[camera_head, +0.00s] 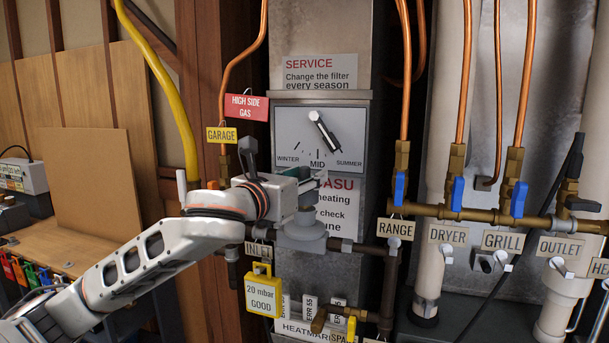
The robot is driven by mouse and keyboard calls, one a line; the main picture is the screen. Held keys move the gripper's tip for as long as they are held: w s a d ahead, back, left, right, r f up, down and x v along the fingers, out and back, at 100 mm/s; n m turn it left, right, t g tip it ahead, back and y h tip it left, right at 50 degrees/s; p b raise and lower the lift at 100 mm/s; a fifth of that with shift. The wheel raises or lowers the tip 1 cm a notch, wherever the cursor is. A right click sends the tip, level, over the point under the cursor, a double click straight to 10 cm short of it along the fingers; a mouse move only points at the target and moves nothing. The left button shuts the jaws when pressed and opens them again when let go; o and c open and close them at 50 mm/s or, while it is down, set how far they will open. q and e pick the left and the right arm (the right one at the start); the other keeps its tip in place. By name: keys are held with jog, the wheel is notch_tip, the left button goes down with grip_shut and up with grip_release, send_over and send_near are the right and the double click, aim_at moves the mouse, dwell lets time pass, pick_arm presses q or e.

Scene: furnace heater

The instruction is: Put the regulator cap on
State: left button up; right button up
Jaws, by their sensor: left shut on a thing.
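The grey regulator (303,236) sits on the pipe below the furnace panel, with a round, wide body. My left gripper (309,188) is directly above it, coming in from the left and pointing right. It is shut on a small grey piece (307,200), which looks like the regulator cap and is mostly hidden by the fingers. The piece is in line with the regulator's top; I cannot tell whether it touches or is seated. My right gripper is not in view.
Behind the gripper is the furnace panel with a season dial (319,138). A yellow tag (263,292) hangs below left of the regulator. A brass manifold (470,213) with blue valve handles runs to the right. A wooden bench (75,244) stands at left.

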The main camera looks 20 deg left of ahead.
pick_arm(q)
jog(key=shift+f+b, duration=0.5)
jog(key=shift+f, duration=0.95)
jog(key=o, duration=1.2)
jog(key=shift+s, duration=0.15)
jog(key=v, duration=0.7)
jog(key=shift+s, duration=0.15)
